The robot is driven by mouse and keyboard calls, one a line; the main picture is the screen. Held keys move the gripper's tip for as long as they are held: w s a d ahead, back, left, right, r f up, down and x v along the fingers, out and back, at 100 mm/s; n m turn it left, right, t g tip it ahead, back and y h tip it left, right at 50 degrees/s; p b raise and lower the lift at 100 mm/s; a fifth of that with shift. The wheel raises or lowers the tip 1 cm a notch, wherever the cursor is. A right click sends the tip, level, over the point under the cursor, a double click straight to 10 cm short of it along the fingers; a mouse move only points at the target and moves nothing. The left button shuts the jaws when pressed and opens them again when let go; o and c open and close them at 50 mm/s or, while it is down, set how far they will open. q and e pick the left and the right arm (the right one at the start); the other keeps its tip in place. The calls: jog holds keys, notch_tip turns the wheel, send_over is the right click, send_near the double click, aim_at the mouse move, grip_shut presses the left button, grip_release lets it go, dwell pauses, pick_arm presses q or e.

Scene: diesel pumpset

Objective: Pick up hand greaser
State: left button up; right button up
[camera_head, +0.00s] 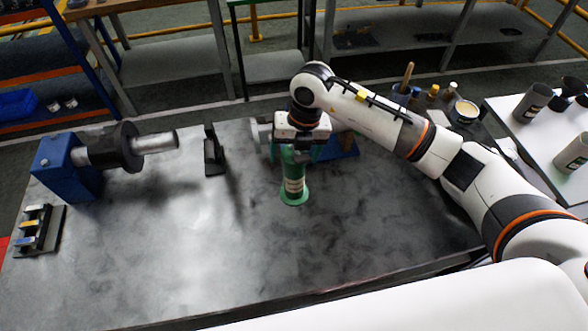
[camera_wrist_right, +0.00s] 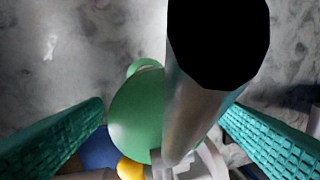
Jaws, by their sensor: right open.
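The hand greaser (camera_head: 293,186) appears to be the green upright object with a pale band and a round green foot, standing on the dark metal bench. My right gripper (camera_head: 295,152) is above it, and hides its upper part. In the right wrist view, the teal finger pads of the gripper (camera_wrist_right: 163,105) are wide apart. A grey cylinder with a black end (camera_wrist_right: 190,105) rises between them, with the green round foot (camera_wrist_right: 130,110) below it. I cannot tell whether a pad touches it. My left gripper is not in view.
A blue vice-like unit with a grey shaft (camera_head: 155,141) is at the bench's left. A small black stand (camera_head: 213,155) is left of the gripper. A blue item (camera_head: 345,146) lies behind the gripper. Cups and bottles (camera_head: 433,92) stand at the right. The bench front is clear.

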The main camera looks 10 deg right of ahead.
jog(key=shift+w+f, duration=0.1)
jog(key=shift+f, duration=0.1)
jog(key=shift+c, duration=0.3)
grip_shut()
jog(key=shift+w+r, duration=0.1)
jog(key=shift+r, duration=0.05)
jog(key=shift+r, duration=0.1)
